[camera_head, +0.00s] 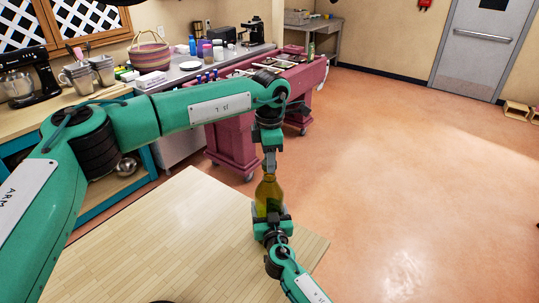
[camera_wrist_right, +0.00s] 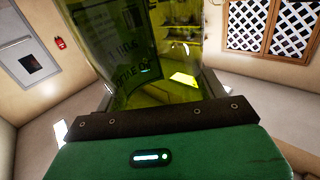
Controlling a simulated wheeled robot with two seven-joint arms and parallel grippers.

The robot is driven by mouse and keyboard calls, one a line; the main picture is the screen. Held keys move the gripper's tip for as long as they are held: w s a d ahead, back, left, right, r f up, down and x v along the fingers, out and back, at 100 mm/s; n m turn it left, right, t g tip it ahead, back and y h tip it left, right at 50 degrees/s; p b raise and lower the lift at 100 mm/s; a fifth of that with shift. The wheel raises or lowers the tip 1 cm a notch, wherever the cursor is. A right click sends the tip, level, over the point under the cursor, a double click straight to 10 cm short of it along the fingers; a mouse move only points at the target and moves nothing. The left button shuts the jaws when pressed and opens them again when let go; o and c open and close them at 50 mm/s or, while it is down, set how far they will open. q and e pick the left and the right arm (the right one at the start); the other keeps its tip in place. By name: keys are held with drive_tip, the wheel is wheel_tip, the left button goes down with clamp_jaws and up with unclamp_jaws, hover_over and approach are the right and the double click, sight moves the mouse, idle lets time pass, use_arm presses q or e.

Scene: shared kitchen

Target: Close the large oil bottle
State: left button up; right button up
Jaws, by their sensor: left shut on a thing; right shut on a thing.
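The large oil bottle (camera_head: 268,192) is yellow-green and see-through, and looks upright over the right part of the wooden table. My right gripper (camera_head: 270,222) is shut around its lower part. In the right wrist view the bottle (camera_wrist_right: 145,60) fills the space in front of the gripper, with dark lettering on its label. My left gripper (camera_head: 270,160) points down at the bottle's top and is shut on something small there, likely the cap. The fingers hide the cap and the mouth, so I cannot tell whether the cap sits on the neck. The bottle's base is hidden.
The wooden table (camera_head: 150,245) is mostly bare. Behind it stand a dark red cart (camera_head: 232,142) and a counter with a woven basket (camera_head: 149,52), a white plate (camera_head: 191,66) and cups. The floor (camera_head: 410,170) to the right is open.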

idle(0.4)
use_arm(q)
drive_tip(key=shift+f, duration=0.8)
drive_tip(key=shift+f, duration=0.6)
use_arm(e)
drive_tip(key=c, duration=0.5)
use_arm(q)
drive_tip(key=m, duration=2.9)
use_arm(e)
drive_tip(key=shift+f, duration=0.1)
